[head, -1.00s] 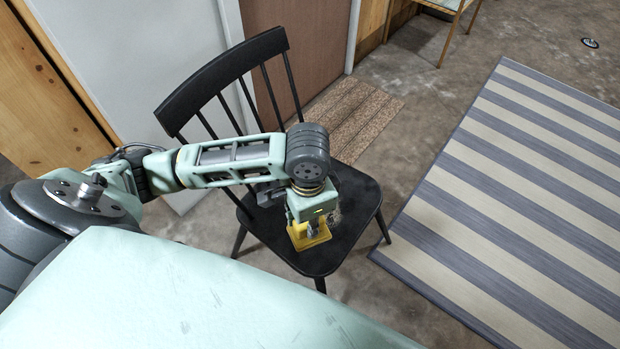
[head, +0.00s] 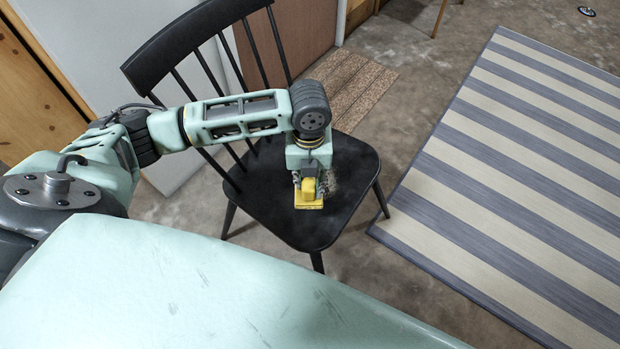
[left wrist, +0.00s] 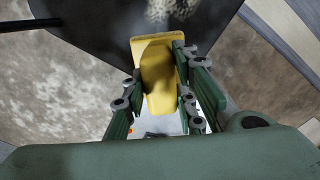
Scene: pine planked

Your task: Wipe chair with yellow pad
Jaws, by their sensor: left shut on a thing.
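The black wooden chair (head: 275,212) with a spindle back stands in the middle of the head view; its seat also shows in the left wrist view (left wrist: 95,28). A pale dusty patch lies on the seat by my left gripper, and shows at the top of the left wrist view. My left gripper (head: 308,186) is over the seat, pointing down, shut on the yellow pad (head: 309,203). In the left wrist view the pad (left wrist: 158,75) sits between the fingers. The pad appears at the seat surface; I cannot tell whether it touches. My right gripper is out of view.
A grey and cream striped rug (head: 500,190) lies to the right of the chair. A small brown mat (head: 350,88) lies behind it by the door. A wooden wall (head: 35,95) is at the left. Bare floor surrounds the chair.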

